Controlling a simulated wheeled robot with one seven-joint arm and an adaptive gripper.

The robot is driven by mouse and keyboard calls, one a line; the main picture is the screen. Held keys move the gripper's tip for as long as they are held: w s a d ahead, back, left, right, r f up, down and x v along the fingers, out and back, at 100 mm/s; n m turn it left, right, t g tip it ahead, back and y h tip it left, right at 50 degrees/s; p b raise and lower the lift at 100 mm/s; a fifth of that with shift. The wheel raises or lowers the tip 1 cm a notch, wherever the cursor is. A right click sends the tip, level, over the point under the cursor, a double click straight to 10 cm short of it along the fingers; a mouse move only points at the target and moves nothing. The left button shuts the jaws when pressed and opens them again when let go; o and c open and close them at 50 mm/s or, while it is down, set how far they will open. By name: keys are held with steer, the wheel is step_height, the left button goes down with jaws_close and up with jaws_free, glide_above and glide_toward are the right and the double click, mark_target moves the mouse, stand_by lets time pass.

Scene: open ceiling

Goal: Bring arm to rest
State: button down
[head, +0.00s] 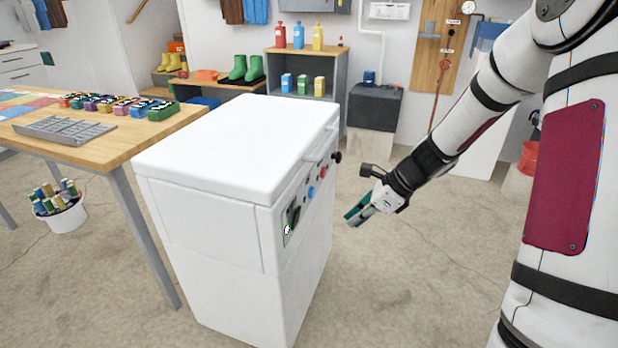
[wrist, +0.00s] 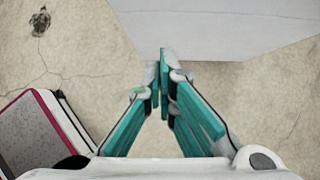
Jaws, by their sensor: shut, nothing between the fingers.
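My gripper (head: 356,215) hangs in the air to the right of a white box-shaped cabinet (head: 235,140) in the head view. Its green-lined fingers point down and to the left, apart from the cabinet's control side. In the wrist view my gripper (wrist: 162,60) has its fingertips together with nothing between them. A pale grey-white surface (wrist: 225,25) shows beyond the tips there, with concrete floor around it. My arm reaches down from the upper right of the head view.
A wooden table (head: 150,135) with a grey tray (head: 65,130) and colourful items stands at left. A white bucket (head: 62,222) is below it. Shelves (head: 303,95) with bottles and a dark grey box (head: 374,108) stand behind. Floor right of the cabinet is clear.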

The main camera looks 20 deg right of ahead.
steer(key=s+a+r+n+g+h, duration=0.1)
steer(key=s+a+r+n+g, duration=0.1)
steer(key=s+a+r+n, duration=0.45)
steer(key=s+a+r+n+g+h, duration=0.1)
steer(key=s+a+r+n, duration=0.3)
steer(key=s+r+n, duration=0.5)
steer(key=s+d+r+n+h, duration=0.15)
steer(key=s+n, duration=0.35)
steer(key=s, duration=0.6)
steer(key=s+d+r+n+h, duration=0.15)
steer(key=s+n, duration=0.35)
steer(key=s, duration=0.5)
step_height(320, 180, up, 26)
steer(key=t+p, duration=0.3)
steer(key=p, duration=2.2)
steer(key=shift+a+r+h, duration=0.15)
steer(key=shift+h, duration=0.25)
